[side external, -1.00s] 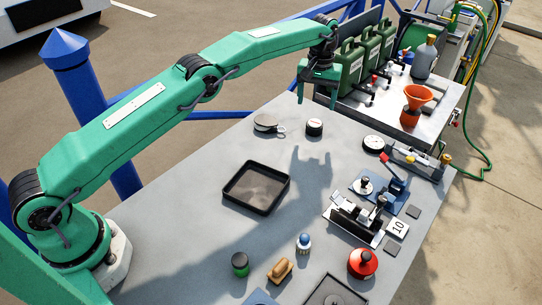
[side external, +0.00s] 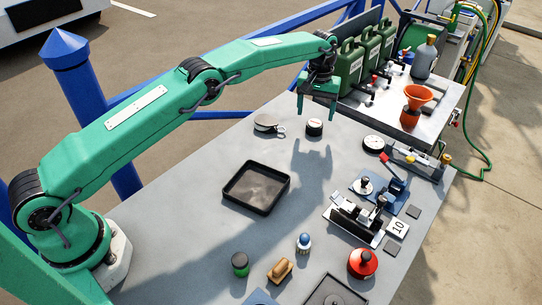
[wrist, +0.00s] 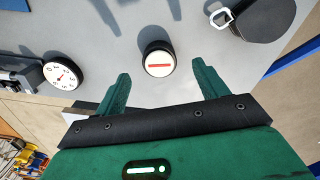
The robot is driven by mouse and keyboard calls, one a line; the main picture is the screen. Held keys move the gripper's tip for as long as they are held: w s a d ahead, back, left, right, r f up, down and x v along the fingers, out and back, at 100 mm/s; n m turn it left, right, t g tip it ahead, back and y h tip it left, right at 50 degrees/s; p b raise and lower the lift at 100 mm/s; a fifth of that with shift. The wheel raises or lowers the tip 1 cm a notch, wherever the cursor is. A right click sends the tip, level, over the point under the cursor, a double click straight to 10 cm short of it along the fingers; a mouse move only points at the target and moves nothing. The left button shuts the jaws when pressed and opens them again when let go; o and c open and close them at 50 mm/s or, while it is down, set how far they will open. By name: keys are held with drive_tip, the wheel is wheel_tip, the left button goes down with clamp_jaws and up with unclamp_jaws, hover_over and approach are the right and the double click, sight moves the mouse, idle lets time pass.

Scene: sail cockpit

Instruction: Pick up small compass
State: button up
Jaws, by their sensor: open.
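The small compass (side external: 314,127) is a short black round case with a white face and a red bar. It stands on the grey table near the back edge. In the wrist view the compass (wrist: 158,60) lies ahead of the fingertips, about midway between their lines. My gripper (side external: 317,113) is green, open and empty, pointing down above the table close to the compass. In the wrist view my gripper (wrist: 161,72) shows both fingers apart, with nothing between them. The height gap to the compass is hard to judge.
A round lidded piece with a metal loop (side external: 265,123) lies left of the compass. A white dial gauge (side external: 374,143) lies to its right. A black tray (side external: 256,187) sits mid-table. Green canisters (side external: 350,66) stand behind. The table between compass and tray is clear.

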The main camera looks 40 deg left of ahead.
sight(315, 123)
drive_tip(key=shift+d+f, duration=0.1)
drive_tip(key=shift+f, duration=2.15)
drive_tip(key=c, duration=1.1)
drive_tip(key=shift+r, duration=0.15)
drive_tip(key=shift+r, duration=2)
drive_tip(key=s+d+r, duration=0.2)
drive_tip(key=d, duration=0.1)
drive_tip(key=s+d+r, duration=0.2)
drive_tip(key=s+d, duration=0.1)
drive_tip(key=s+d+r, duration=0.2)
drive_tip(key=d, duration=0.1)
drive_tip(key=shift+s+r, duration=0.3)
drive_tip(key=shift+r, duration=0.1)
drive_tip(key=shift+a, duration=0.1)
